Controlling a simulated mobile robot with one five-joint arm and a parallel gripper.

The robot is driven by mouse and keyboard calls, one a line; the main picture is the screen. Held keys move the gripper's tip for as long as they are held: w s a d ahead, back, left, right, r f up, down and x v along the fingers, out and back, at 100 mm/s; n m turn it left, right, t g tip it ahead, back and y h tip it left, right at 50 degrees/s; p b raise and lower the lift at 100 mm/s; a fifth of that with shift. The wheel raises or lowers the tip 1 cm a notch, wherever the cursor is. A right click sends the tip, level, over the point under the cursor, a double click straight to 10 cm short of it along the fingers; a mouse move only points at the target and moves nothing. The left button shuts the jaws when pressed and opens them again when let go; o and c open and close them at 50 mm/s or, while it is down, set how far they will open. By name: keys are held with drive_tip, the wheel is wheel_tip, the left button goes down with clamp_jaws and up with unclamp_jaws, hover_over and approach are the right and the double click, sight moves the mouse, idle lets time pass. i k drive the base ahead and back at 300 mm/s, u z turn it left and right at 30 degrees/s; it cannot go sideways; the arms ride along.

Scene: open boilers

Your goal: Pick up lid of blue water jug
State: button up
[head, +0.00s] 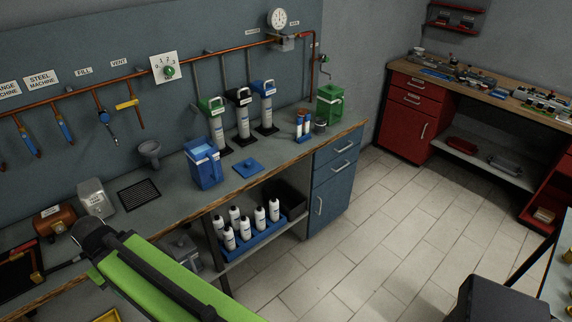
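The blue water jug (204,170) stands upright on the grey counter, left of the middle of the head view. Its top looks open, with a paler blue inside. A flat, square blue lid (247,168) with a small raised knob lies on the counter just right of the jug, apart from it. My green and black arm reaches in from the bottom edge toward the lower left, well in front of the jug and lid. I cannot make out my gripper's fingers in this view.
Green, black and blue-handled pumps (241,118) stand behind the lid. A grey funnel (149,151) and a black grate (138,194) are left of the jug. White bottles fill a blue rack (252,240) on the shelf below. The tiled floor (385,225) at right is clear.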

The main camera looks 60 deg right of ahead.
sight(248, 167)
drive_tip(key=i, duration=1)
drive_tip(key=z, duration=0.1)
